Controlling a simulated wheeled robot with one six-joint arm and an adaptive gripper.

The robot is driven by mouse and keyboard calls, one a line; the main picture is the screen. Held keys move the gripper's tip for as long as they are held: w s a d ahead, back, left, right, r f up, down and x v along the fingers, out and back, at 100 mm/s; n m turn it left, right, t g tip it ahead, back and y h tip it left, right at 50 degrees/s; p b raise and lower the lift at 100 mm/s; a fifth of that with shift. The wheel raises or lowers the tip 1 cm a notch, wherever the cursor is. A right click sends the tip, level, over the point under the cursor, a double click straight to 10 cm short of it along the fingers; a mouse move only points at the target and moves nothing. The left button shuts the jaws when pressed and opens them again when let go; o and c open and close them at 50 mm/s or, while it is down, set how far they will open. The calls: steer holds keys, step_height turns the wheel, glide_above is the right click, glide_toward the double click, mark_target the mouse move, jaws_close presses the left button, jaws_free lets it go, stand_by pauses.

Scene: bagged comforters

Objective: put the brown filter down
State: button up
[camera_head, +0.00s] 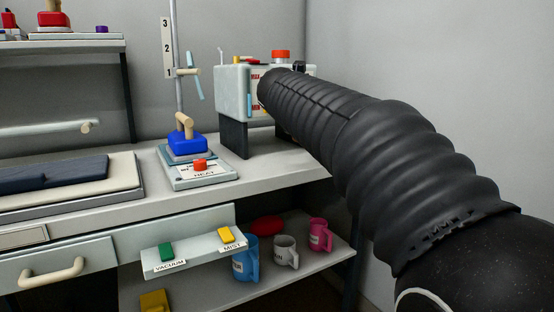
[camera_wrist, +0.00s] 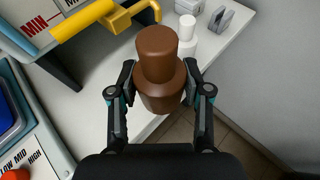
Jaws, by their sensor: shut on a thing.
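The brown filter (camera_wrist: 158,72), a stepped cylinder with a narrower top, sits between the two fingers of my gripper (camera_wrist: 160,92) in the wrist view. Both fingers press on its wide lower part, left and right. It is held near the edge of the worktop (camera_wrist: 95,100), with floor showing beyond that edge. I cannot tell its height above the worktop. In the head view my black arm covers the gripper and the filter.
A white bottle-shaped piece (camera_wrist: 186,30) and a grey block (camera_wrist: 220,20) stand on the worktop beyond the filter. A yellow pipe (camera_wrist: 90,22) comes close on the left. The boxy machine (camera_head: 233,92) and blue iron (camera_head: 187,145) stand left of my arm.

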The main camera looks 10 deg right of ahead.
steer(key=w+a+f, duration=0.1)
steer(key=w+a+f+b, duration=0.1)
steer(key=a, duration=0.1)
steer(key=w+a+f, duration=0.1)
steer(key=a+f, duration=0.1)
steer(key=shift+w+a, duration=0.25)
steer(key=shift+w, duration=0.1)
steer(key=shift+f+b, duration=1.1)
steer(key=shift+f, duration=0.85)
steer(key=shift+f, duration=0.1)
steer(key=o, duration=1.3)
